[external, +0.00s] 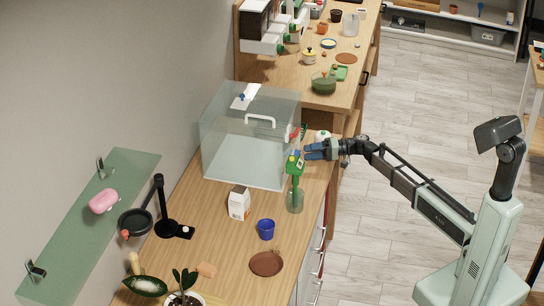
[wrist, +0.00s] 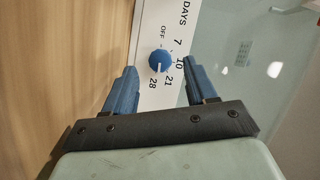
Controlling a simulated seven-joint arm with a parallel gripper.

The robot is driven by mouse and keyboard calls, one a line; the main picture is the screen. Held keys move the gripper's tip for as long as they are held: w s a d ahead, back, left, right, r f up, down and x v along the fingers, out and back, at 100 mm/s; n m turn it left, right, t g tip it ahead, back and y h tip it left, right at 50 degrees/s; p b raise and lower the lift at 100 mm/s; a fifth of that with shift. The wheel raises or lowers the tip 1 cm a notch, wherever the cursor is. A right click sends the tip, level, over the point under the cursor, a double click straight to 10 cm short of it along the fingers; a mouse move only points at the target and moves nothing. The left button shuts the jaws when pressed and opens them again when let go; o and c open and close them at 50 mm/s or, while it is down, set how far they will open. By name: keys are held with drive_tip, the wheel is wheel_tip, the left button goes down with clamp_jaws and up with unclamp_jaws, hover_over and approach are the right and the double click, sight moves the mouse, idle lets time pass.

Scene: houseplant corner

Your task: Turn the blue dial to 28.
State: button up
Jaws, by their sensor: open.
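The blue dial (wrist: 159,61) sits on a white panel (wrist: 150,23) marked DAYS, OFF, 7, 10, 21 and 28 in the wrist view. Its white pointer mark faces down in the picture, toward the 28 side; whether it lies exactly on 28 I cannot tell. My gripper (wrist: 160,70) is open, its blue fingers on either side of the dial, with visible gaps to it. In the external view my gripper (external: 307,151) reaches left by the clear tank; I cannot make out the dial there.
A clear tank (external: 225,150) with a white handle stands on the wooden counter. A green item (external: 295,168) rises from a clear jar (external: 295,203) beside my gripper. A white carton (external: 239,203), blue cup (external: 266,230) and brown saucer (external: 266,264) stand nearer the front.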

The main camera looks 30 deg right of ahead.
drive_tip(key=v, duration=1.1)
drive_tip(key=shift+r, duration=0.1)
drive_tip(key=n+h, duration=0.2)
approach(297, 154)
drive_tip(key=shift+t, duration=0.3)
drive_tip(key=x, duration=0.4)
drive_tip(key=f+x, duration=0.1)
drive_tip(key=x, duration=0.2)
drive_tip(key=shift+w+d, duration=0.25)
drive_tip(key=shift+c, duration=0.3)
